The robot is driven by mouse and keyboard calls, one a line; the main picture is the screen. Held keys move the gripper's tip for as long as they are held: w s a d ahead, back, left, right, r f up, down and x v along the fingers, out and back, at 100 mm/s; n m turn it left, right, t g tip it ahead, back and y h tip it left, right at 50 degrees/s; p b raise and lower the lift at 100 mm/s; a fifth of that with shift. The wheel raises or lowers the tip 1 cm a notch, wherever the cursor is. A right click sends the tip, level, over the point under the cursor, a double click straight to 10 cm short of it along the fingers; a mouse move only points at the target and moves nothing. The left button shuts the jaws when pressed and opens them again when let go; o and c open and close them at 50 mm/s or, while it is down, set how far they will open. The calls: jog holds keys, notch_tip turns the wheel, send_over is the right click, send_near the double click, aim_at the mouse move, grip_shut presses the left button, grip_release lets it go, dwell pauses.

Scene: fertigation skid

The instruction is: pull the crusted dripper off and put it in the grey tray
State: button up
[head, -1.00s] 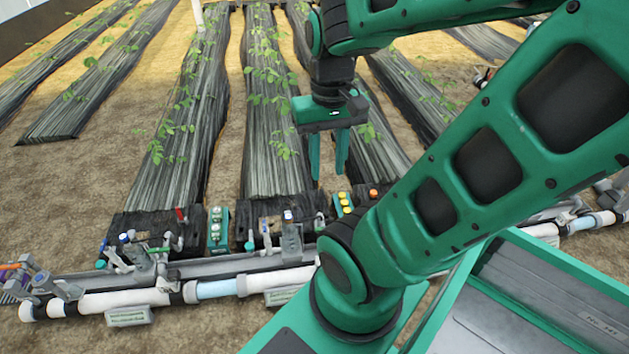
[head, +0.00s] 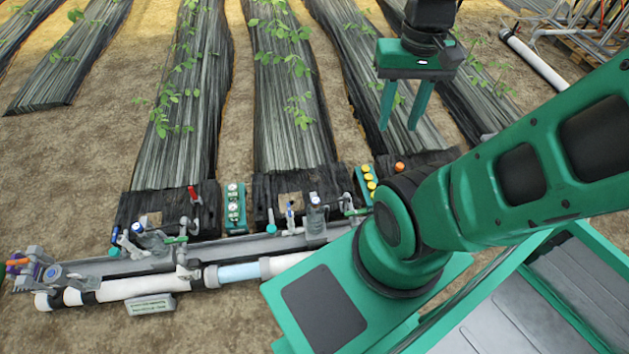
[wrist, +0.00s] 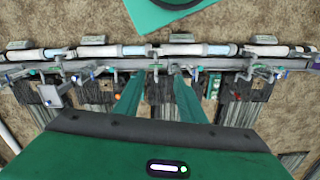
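My gripper (head: 398,128) hangs over the planted rows beyond the pipe line in the head view, with its two fingers apart and nothing between them. The fingers also show spread in the wrist view (wrist: 158,82), with the pipe line beyond them. Small fittings, including a grey one with a blue top (head: 291,215), stand along the grey rail (head: 225,247). I cannot tell which is the crusted dripper. A grey-floored bin with a green rim (head: 500,300) is at lower right; I cannot tell whether it is the grey tray.
A white pipe (head: 130,288) runs along the front of the rail, with a sign (head: 151,305) before it. Green blocks with white caps (head: 235,208) and yellow caps (head: 367,184) stand between dark-covered rows. Bare soil lies at front left. Pipes and a pallet stand far right.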

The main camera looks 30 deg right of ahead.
jog(key=shift+o, duration=0.8)
jog(key=shift+s+r, duration=0.2)
jog(key=shift+s, duration=0.2)
jog(key=w+d+f+m+h, duration=0.1)
jog(key=w+d+f+m, duration=0.25)
jog(key=w+f, duration=0.45)
jog(key=m, duration=0.8)
send_over(315, 199)
notch_tip(315, 199, down, 40)
jog(key=f, duration=0.1)
jog(key=shift+y, duration=0.4)
notch_tip(315, 199, down, 10)
jog(key=shift+s+r, duration=0.1)
jog(key=shift+r, duration=0.05)
jog(key=shift+c, duration=0.3)
grip_shut()
